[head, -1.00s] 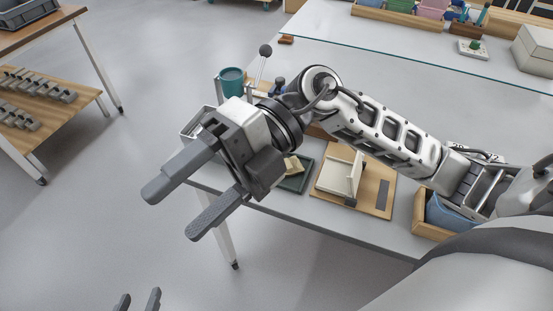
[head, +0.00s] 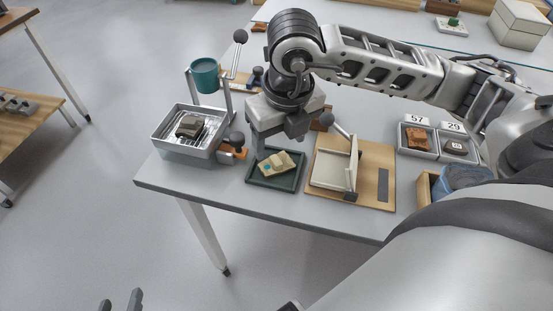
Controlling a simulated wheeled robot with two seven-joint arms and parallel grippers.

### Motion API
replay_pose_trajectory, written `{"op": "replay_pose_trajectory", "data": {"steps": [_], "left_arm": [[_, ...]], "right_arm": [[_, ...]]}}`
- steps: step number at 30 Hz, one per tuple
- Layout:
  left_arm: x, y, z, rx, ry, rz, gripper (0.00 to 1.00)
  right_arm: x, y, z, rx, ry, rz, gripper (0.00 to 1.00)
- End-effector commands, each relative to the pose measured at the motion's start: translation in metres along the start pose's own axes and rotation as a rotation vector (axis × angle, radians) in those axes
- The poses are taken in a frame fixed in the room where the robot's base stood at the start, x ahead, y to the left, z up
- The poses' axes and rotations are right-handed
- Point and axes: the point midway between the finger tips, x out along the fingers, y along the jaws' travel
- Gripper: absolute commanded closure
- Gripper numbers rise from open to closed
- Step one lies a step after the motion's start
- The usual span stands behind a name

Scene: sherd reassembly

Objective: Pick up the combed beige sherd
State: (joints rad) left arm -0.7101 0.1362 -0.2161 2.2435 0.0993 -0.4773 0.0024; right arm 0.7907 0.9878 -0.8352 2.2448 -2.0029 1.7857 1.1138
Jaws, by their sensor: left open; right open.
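A beige sherd (head: 276,163) with a small teal mark lies in a dark green tray (head: 290,186) near the table's front edge. I cannot make out combing on its surface at this size. My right gripper (head: 279,143) is open and empty and points down above the far side of that tray, apart from the sherd as far as I can tell. It hides part of the tray's back edge. My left gripper (head: 120,303) is open and empty at the bottom edge, low and away from the table; only its fingertips show.
A metal tray (head: 161,145) holds a dark sherd (head: 190,126) at left, below a teal cup (head: 204,76). A wooden board (head: 371,198) with a cream upright plate stands right of the green tray. Bins numbered 57 and 29 hold other sherds.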

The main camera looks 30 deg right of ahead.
Motion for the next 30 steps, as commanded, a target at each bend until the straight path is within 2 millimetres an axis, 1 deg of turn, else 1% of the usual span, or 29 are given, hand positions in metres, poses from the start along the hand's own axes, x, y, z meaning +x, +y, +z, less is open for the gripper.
{"op": "replay_pose_trajectory", "data": {"steps": [1,5,8,12,15,18,24,25,26,27,28,30], "left_arm": [[0.0,0.0,0.0,0.001,0.003,0.0,0.55],[-0.001,0.001,-0.003,0.001,0.008,0.001,0.55],[-0.001,0.001,-0.003,0.002,0.009,0.002,0.55],[-0.001,0.001,-0.003,0.003,0.008,0.003,0.55],[0.0,0.001,-0.001,0.004,0.007,0.003,0.55],[0.0,0.001,-0.001,0.004,0.006,0.003,0.55],[0.0,0.001,0.0,0.004,0.004,0.003,0.55],[0.0,0.001,0.001,0.004,0.003,0.003,0.55],[0.0,0.001,0.001,0.004,0.003,0.003,0.55],[0.0,0.001,0.001,0.004,0.002,0.003,0.55],[0.0,0.001,0.001,0.004,0.002,0.003,0.55],[0.0,0.001,0.002,0.004,0.001,0.003,0.55]], "right_arm": [[0.006,0.0,0.0,0.001,0.002,-0.001,0.35],[0.013,0.0,0.0,0.0,0.001,0.001,0.35],[0.022,0.001,-0.001,-0.001,0.003,0.0,0.35],[0.045,0.002,-0.001,-0.001,0.003,0.0,0.35],[0.057,0.002,0.0,0.0,0.002,0.001,0.35],[0.063,0.002,0.0,-0.001,0.001,0.001,0.35],[0.064,0.002,0.0,-0.002,0.0,0.002,0.35],[0.064,0.002,0.0,-0.002,0.0,0.002,0.38],[0.064,0.002,0.0,-0.002,0.0,0.002,0.46],[0.064,0.002,0.0,-0.002,0.0,0.002,0.57],[0.064,0.002,0.0,-0.002,0.0,0.002,0.64],[0.063,0.002,0.0,-0.001,0.0,0.002,0.64]]}}
